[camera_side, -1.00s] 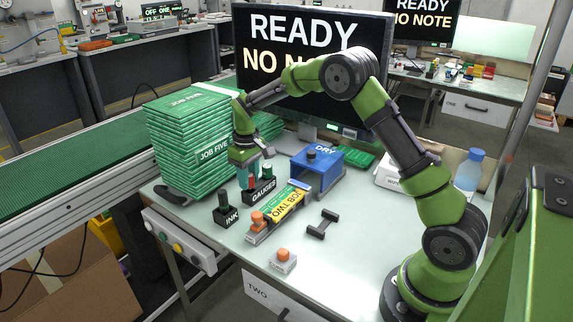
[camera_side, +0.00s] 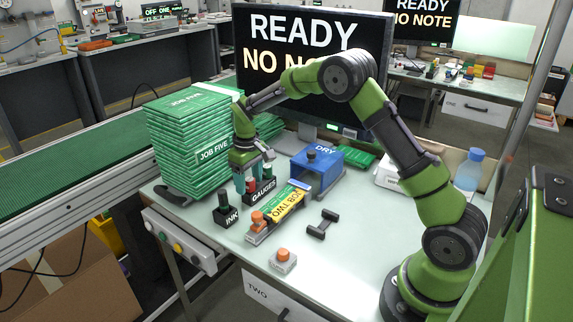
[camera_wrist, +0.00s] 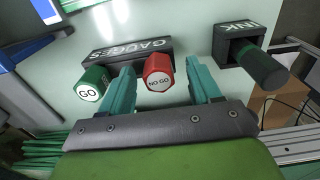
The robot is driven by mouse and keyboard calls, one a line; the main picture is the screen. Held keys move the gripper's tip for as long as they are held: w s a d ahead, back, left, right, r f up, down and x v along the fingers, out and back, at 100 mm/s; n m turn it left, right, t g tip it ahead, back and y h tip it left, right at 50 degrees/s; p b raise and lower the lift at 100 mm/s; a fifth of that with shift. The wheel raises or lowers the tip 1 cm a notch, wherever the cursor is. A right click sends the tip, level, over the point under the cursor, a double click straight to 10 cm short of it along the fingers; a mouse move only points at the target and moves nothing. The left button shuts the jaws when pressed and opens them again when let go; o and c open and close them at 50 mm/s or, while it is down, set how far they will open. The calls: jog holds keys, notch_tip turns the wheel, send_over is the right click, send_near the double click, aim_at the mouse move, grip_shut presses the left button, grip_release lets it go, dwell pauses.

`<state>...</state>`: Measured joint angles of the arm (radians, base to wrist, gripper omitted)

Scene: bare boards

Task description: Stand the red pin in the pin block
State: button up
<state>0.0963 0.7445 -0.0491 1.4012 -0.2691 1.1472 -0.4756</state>
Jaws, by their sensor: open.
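The red pin, its cap marked NO GO (camera_wrist: 158,72), appears upright at the right end of the dark GAUGES pin block (camera_wrist: 124,47) in the wrist view. Its foot is hidden behind its cap. A green GO pin (camera_wrist: 90,86) is at the block's left end. My gripper (camera_wrist: 160,80) is open, with one teal finger on each side of the red pin and a visible gap to it. In the side view my gripper (camera_side: 250,182) is low over the block (camera_side: 264,194), and the red pin (camera_side: 252,186) shows between the fingers.
An INK block (camera_side: 228,216) with a dark pin stands to the left. The yellow-green JOB TWO piece (camera_side: 287,207) lies to the right, with the blue DRY box (camera_side: 318,175) behind. Stacked green JOB FIVE boards (camera_side: 187,140) rise close behind my gripper.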

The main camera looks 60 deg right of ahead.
notch_tip(320, 180, up, 17)
jog(key=shift+s, duration=0.15)
dwell(0.5)
notch_tip(320, 180, up, 12)
dwell(0.5)
jog(key=shift+s, duration=0.1)
jog(key=s+a+f+m+t, duration=0.1)
jog(key=s+a+f+t, duration=0.1)
jog(key=s, duration=0.6)
jog(key=s+a+f+m+t+y, duration=0.1)
jog(key=s+a+f, duration=0.3)
jog(key=s, duration=0.5)
jog(key=s+a+f+m+t+y, duration=0.1)
jog(key=s+a+f+m+t, duration=0.1)
jog(key=s, duration=0.7)
jog(key=shift+s+a+f+t, duration=0.2)
jog(key=shift+a+f+t, duration=0.55)
jog(key=shift+a+t, duration=0.2)
